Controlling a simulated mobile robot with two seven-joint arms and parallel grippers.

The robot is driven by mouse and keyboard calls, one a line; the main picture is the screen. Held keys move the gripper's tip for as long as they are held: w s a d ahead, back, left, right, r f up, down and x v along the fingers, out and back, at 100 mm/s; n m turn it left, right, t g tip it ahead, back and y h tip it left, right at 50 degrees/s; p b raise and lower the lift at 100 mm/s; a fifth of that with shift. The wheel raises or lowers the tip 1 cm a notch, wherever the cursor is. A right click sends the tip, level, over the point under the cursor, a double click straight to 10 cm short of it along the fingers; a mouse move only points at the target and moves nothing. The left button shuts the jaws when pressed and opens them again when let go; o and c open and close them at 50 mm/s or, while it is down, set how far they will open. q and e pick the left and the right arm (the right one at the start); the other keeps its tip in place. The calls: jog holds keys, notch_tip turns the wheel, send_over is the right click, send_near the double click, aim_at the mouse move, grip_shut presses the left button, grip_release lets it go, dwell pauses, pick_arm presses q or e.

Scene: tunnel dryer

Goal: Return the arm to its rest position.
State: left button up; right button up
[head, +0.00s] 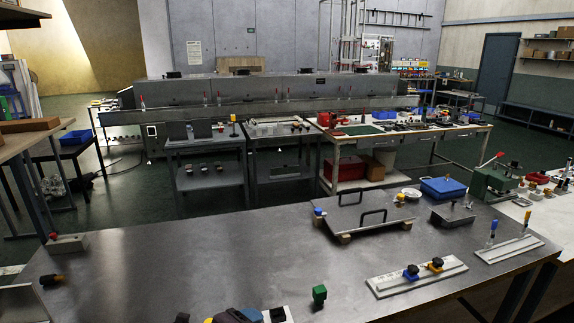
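Neither of my grippers shows in the head view, and no part of my arms can be made out. Whether they are open, shut or holding anything cannot be seen. The grey metal bench (190,262) fills the foreground. A flat metal plate with two black handles (365,213) rests on small wooden blocks on it. A pale fixture strip (416,277) carries a blue and an orange clamp knob. A second strip (509,248) with upright handles lies at the right.
A green block (319,294) stands near the front edge, with dark and blue items (238,315) cut off below. A blue bin (443,188) and green press (497,180) stand at the back right. The bench's middle left is clear.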

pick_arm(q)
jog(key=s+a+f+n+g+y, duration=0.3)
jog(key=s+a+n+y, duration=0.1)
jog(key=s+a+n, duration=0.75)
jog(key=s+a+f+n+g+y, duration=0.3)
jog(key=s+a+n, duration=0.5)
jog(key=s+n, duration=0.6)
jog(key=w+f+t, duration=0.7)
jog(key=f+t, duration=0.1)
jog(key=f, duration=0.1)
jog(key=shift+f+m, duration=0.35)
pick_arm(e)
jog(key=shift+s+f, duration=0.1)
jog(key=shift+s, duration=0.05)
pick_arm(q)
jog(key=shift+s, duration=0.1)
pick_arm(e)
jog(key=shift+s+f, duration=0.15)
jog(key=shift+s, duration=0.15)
